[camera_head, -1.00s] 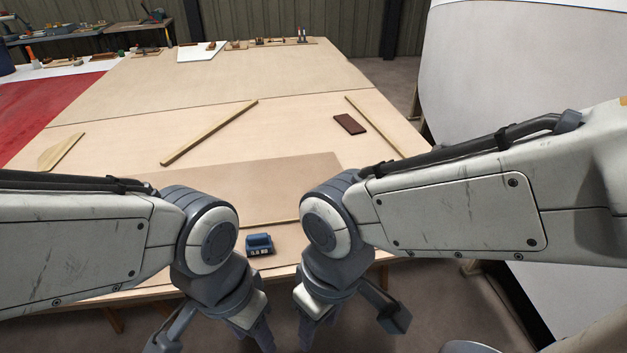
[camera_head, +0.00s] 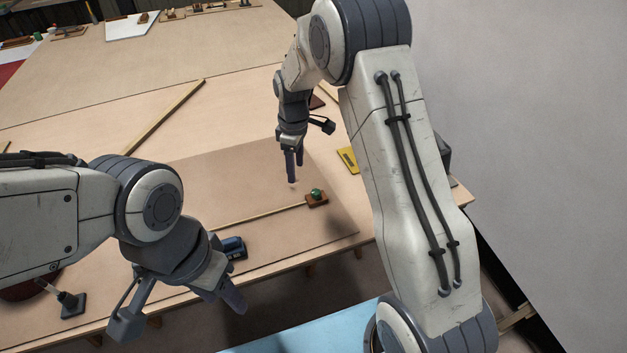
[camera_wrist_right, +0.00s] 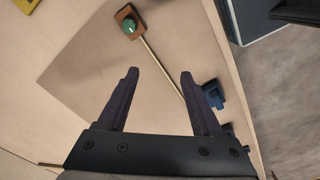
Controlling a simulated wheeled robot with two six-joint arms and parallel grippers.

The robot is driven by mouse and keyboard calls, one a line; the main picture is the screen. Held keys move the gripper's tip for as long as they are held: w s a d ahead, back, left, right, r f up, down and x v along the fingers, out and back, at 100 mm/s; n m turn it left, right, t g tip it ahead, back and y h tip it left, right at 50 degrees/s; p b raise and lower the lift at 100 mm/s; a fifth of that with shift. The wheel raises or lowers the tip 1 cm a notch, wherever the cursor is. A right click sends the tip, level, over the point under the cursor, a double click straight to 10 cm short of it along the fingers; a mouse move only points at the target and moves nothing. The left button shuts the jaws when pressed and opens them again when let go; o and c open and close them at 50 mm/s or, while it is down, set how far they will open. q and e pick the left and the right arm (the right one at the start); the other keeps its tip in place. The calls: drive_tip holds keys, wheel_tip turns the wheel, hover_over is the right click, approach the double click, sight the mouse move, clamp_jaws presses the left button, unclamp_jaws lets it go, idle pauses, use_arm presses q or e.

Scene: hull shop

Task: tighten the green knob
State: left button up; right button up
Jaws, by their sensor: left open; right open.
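The green knob (camera_head: 316,193) sits on a small brown wooden block at the right end of a thin wooden strip (camera_head: 262,214), on the brown board on the table. In the right wrist view the knob (camera_wrist_right: 129,27) is at the top, beyond the fingertips. My right gripper (camera_head: 293,170) is above the board, to the left of and behind the knob, apart from it. Its two fingers stand open and empty in the right wrist view (camera_wrist_right: 158,75). My left gripper (camera_head: 236,298) is low in front of the table edge, away from the knob, and open.
A blue tool (camera_head: 233,248) lies near the table's front edge, close to my left gripper. A yellow item (camera_head: 347,160) lies right of my right gripper. A long wooden strip (camera_head: 165,115) lies further back. The board (camera_head: 240,180) is mostly bare.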

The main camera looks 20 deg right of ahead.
hover_over(316, 191)
wheel_tip(316, 191, down, 5)
drive_tip(key=shift+n, duration=0.4)
wheel_tip(316, 191, down, 10)
drive_tip(key=p, duration=0.3)
drive_tip(key=shift+f, duration=0.2)
drive_tip(key=shift+c, duration=0.4)
clamp_jaws()
